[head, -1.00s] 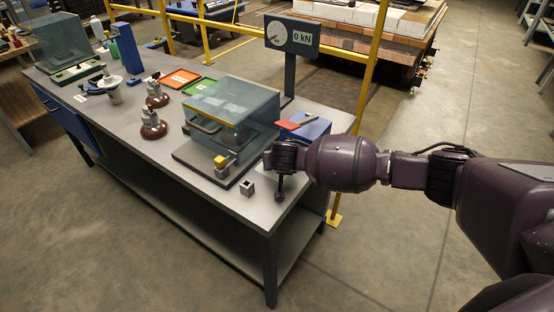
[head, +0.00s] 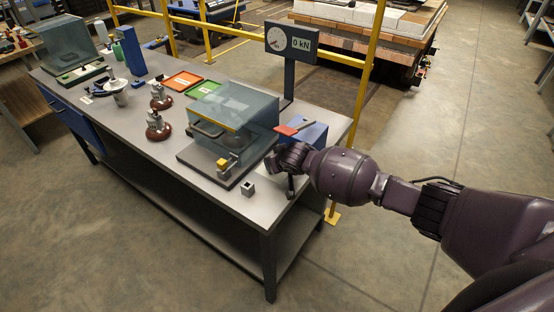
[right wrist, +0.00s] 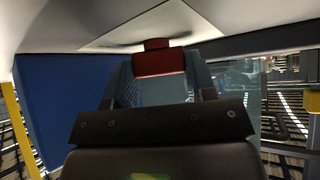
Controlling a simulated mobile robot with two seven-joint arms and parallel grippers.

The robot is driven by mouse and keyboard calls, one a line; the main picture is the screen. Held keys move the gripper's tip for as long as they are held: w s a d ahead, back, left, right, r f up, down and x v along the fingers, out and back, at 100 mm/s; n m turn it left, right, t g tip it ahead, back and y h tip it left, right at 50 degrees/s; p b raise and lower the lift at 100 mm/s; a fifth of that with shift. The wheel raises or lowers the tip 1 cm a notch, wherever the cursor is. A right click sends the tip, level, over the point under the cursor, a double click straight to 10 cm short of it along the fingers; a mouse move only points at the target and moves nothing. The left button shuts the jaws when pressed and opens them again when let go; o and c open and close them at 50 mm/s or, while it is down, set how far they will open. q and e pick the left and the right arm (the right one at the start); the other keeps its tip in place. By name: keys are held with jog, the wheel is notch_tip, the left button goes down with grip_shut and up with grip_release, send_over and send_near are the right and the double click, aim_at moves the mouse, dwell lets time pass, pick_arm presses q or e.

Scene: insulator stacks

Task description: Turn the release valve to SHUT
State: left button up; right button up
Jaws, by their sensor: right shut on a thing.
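The release valve appears to be the blue box (head: 312,134) at the table's right end, with a lever ending in a red grip (head: 286,131). In the head view the lever points left, toward the glazed case. My right gripper (head: 284,155) is at the lever's red end, its arm coming in from the right. In the right wrist view the red grip (right wrist: 158,60) lies between the fingers, and the gripper is shut on it. The blue body (right wrist: 62,105) fills the left there. No SHUT marking is readable. My left gripper is not in view.
A glazed case (head: 235,115) stands just left of the valve, close to my gripper. A small grey socket block (head: 248,188) sits at the table's front edge. A gauge post (head: 290,75) reading 0 kN rises behind. Brown insulators (head: 158,127) and trays (head: 183,81) stand farther left.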

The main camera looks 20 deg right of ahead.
jog(key=shift+d+n+y, duration=0.1)
jog(key=shift+n+y, duration=0.4)
jog(key=shift+n, duration=0.1)
jog(key=shift+f+n+y+b, duration=0.15)
jog(key=shift+n+y+b, duration=0.4)
jog(key=shift+n, duration=0.15)
jog(key=n+g+y+b, duration=0.1)
jog(key=n+b, duration=0.1)
jog(key=b, duration=0.1)
jog(key=shift+d+f+n+y, duration=0.1)
jog(key=shift+n+y, duration=0.2)
jog(key=shift+y, duration=0.05)
jog(key=shift+r+n+g+b, duration=0.3)
jog(key=shift+g+b, duration=0.1)
jog(key=shift+b, duration=0.2)
jog(key=o, duration=0.9)
jog(key=shift+o, duration=0.2)
